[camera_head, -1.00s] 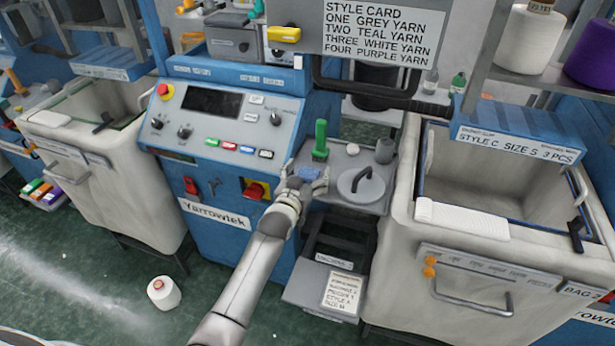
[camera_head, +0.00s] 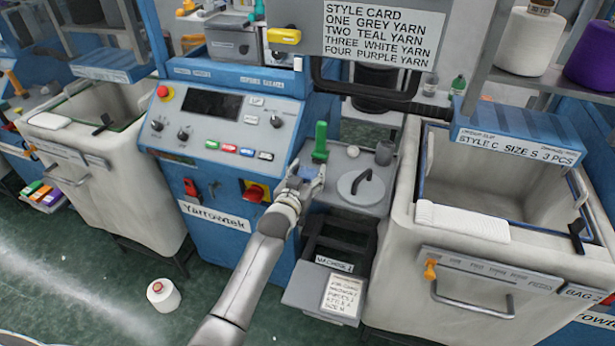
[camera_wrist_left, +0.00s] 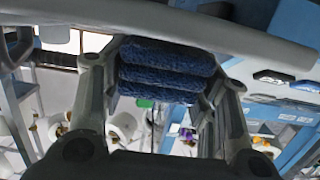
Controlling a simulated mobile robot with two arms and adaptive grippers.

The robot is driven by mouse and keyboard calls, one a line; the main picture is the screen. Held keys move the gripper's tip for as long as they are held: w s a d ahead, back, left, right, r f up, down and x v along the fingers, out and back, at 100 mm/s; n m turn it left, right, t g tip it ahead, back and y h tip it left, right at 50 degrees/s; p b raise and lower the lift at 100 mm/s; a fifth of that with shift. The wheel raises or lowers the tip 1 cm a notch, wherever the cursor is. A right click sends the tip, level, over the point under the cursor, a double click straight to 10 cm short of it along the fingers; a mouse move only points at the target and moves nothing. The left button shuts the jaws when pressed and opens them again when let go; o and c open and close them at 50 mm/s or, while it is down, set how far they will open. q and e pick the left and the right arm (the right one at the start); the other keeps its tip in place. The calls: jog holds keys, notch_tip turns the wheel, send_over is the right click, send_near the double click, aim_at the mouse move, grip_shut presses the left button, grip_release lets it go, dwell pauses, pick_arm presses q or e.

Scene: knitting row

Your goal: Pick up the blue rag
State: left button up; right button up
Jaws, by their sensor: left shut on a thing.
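The blue rag (camera_wrist_left: 165,72) is a folded, fluffy dark blue cloth in several layers. In the left wrist view it sits between the two fingers of my left gripper (camera_wrist_left: 160,95), which is shut on it. In the head view my left gripper (camera_head: 306,181) is at the small grey side shelf (camera_head: 343,163), just in front of the green-handled tool (camera_head: 320,142). There the rag is mostly hidden by the fingers, and I cannot tell whether it is clear of the shelf. My right gripper is not in view.
A round grey lid with a dark handle (camera_head: 361,186) and a small grey cup (camera_head: 384,152) stand right of the gripper. The control panel (camera_head: 228,120) is to the left, a large fabric bin (camera_head: 400,235) to the right.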

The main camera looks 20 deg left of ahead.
pick_arm(q)
notch_tip(320, 180, up, 2)
jog(key=shift+r+b, duration=0.2)
jog(key=shift+b, duration=0.25)
jog(key=s+d+r+b, duration=0.1)
jog(key=s+d+r, duration=0.1)
jog(key=s+r, duration=0.8)
jog(key=shift+s, duration=1.95)
jog(key=shift+d, duration=0.1)
jog(key=shift+o, duration=0.6)
jog(key=shift+f, duration=0.1)
jog(key=shift+c, duration=0.9)
jog(key=shift+s, duration=0.1)
